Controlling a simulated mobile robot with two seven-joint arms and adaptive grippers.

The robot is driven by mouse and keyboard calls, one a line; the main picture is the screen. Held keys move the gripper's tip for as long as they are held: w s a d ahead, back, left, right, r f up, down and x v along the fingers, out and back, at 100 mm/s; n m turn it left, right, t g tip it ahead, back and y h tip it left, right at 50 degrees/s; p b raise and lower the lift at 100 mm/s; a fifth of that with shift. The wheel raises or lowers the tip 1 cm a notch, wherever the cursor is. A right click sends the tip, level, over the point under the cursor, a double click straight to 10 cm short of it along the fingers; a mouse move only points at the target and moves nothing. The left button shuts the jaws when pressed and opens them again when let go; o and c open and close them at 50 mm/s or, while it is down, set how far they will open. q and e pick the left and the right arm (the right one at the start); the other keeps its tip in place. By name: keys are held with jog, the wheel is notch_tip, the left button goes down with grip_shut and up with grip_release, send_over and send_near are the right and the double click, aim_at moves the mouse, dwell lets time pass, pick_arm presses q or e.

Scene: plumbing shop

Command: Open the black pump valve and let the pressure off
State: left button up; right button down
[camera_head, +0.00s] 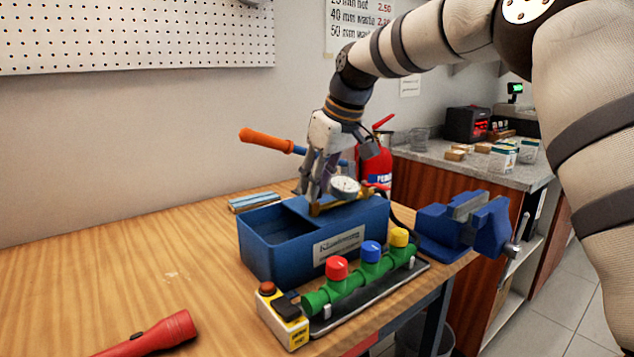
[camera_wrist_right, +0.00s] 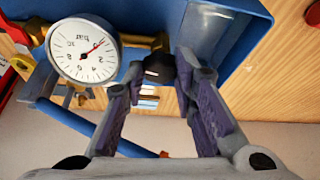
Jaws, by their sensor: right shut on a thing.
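The blue test pump (camera_head: 270,240) stands on the wooden bench, with an open tank and a lever with an orange grip (camera_head: 265,141). Its round white gauge (camera_head: 344,187) has a red needle off to one side, seen best in the right wrist view (camera_wrist_right: 83,51). The black pump valve (camera_wrist_right: 160,69) is a small knob on the brass fitting beside the gauge. My right gripper (camera_head: 314,190) reaches down over the pump, and its fingertips (camera_wrist_right: 159,75) are shut on the black valve. In the head view the fingers hide the valve. My left gripper is out of view.
A green manifold with red (camera_head: 337,268), blue and yellow knobs lies in front of the pump. A yellow box with a red button (camera_head: 283,316) is at its left. A blue vise (camera_head: 466,224) is at right, a red flashlight (camera_head: 150,335) at front left. A fire extinguisher (camera_head: 374,165) stands behind.

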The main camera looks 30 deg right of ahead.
jog(key=shift+f+n, duration=0.15)
jog(key=shift+n, duration=0.15)
dwell(0.4)
jog(key=c, duration=1.3)
grip_release()
jog(key=v, duration=0.8)
